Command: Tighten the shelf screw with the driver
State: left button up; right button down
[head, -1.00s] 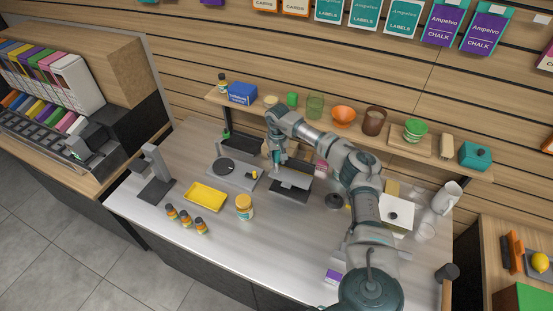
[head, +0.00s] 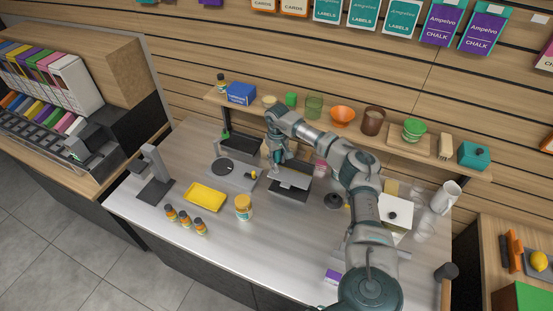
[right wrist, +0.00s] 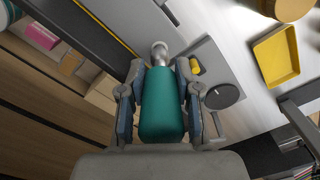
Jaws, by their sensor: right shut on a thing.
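My right gripper (head: 277,158) is over the counter, in front of the wooden shelf (head: 393,152), and above the area between the grey plate with a dark disc and the grey stand. In the right wrist view the gripper (right wrist: 163,75) is shut on the driver (right wrist: 162,105), with a finger on each side of its teal handle. The driver's silver collar (right wrist: 159,52) points away from the palm; its tip cannot be made out. The shelf screw cannot be made out in either view. My left gripper is not in view.
A grey device with a dark disc (head: 224,167), a yellow tray (head: 205,197), an orange-labelled jar (head: 243,207) and several small bottles (head: 185,219) stand left of my arm. The shelf holds an orange bowl (head: 342,116) and glasses. The counter's front middle is clear.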

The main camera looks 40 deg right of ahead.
jog(key=shift+f+b, duration=0.45)
jog(key=shift+f, duration=0.35)
dwell(0.5)
jog(key=shift+m, duration=0.4)
jog(key=m, duration=0.4)
jog(key=shift+w+a, duration=0.1)
jog(key=shift+a, duration=0.1)
jog(key=shift+r+m, duration=0.1)
jog(key=shift+m, duration=0.9)
jog(key=shift+m, duration=0.5)
